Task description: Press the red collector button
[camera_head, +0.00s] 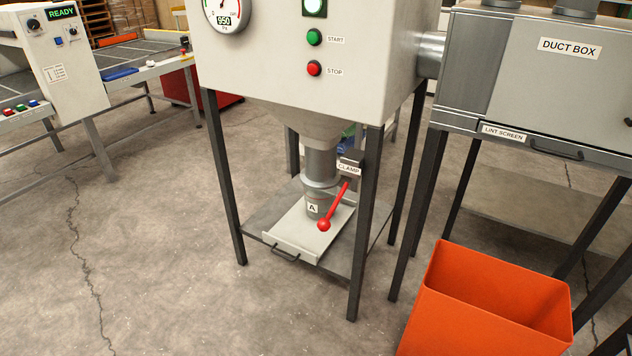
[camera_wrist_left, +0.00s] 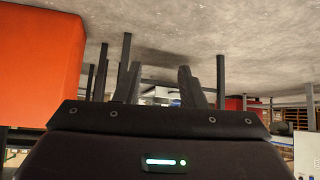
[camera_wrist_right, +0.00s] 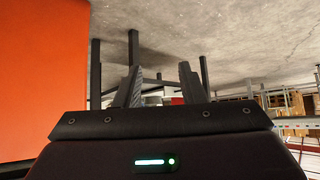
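The red collector button (camera_head: 314,68) is on the front of the white collector cabinet (camera_head: 260,70), beside a label reading STOP. A green button (camera_head: 314,37) labelled START is right above it. Neither gripper shows in the head view. In the left wrist view my left gripper (camera_wrist_left: 157,84) has its two fingers apart with nothing between them. In the right wrist view my right gripper (camera_wrist_right: 160,80) also has its fingers apart and is empty. Neither wrist view shows the red button.
An orange bin (camera_head: 495,300) stands at the front right, below the grey duct box (camera_head: 540,90). A red-knobbed clamp lever (camera_head: 324,224) sits under the cabinet above a tray (camera_head: 290,245). A table with a READY panel (camera_head: 50,60) is at left. Floor at front left is clear.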

